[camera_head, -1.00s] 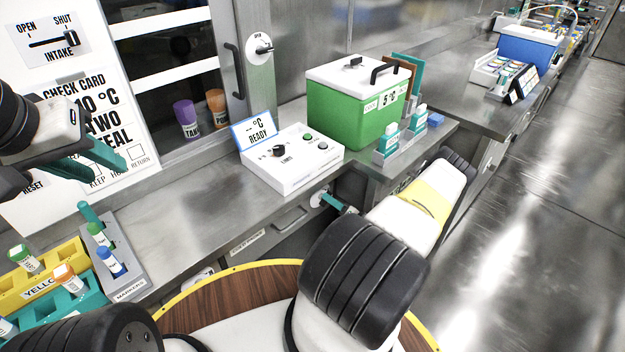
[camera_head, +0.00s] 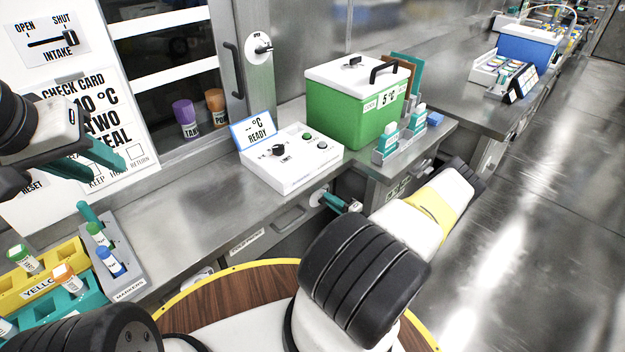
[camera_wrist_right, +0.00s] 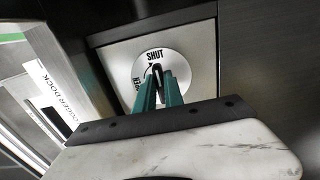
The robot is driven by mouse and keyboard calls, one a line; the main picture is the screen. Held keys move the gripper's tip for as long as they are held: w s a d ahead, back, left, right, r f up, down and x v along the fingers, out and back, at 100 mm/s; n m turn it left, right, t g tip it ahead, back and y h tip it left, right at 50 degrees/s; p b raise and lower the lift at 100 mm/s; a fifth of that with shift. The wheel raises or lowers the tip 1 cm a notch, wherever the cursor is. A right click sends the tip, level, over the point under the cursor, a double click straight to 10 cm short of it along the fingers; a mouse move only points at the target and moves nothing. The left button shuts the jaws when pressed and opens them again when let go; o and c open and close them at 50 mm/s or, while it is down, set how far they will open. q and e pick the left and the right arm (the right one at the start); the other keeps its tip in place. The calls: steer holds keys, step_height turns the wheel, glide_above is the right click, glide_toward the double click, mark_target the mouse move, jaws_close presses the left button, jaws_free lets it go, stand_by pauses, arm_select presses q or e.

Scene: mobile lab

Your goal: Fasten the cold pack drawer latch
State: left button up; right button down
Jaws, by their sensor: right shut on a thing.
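The cold pack drawer latch is a dark lever (camera_wrist_right: 157,70) on a round white dial (camera_wrist_right: 178,64) below the counter. The dial has SHUT at its top and OPEN at its left in the right wrist view, and the lever points up towards SHUT. My right gripper (camera_wrist_right: 160,88) is shut on the lever, its teal fingers on either side. In the head view the dial (camera_head: 318,198) is partly hidden by the gripper (camera_head: 335,203). The drawer front (camera_head: 280,232) looks closed. My left gripper (camera_head: 98,160) is open and empty before the check card.
A white control box (camera_head: 290,165) and a green cooler (camera_head: 345,115) stand on the counter above the latch. Marker racks (camera_head: 130,270) stand at lower left. A labelled panel (camera_wrist_right: 55,95) is close to the left of my right gripper. Open floor lies at right.

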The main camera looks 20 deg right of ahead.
stand_by(0.4)
steer(key=c, duration=1.4)
jaws_free()
steer(key=shift+c, duration=0.2)
steer(key=v, duration=0.7)
steer(key=shift+s+d, duration=0.2)
steer(key=shift+s, duration=0.2)
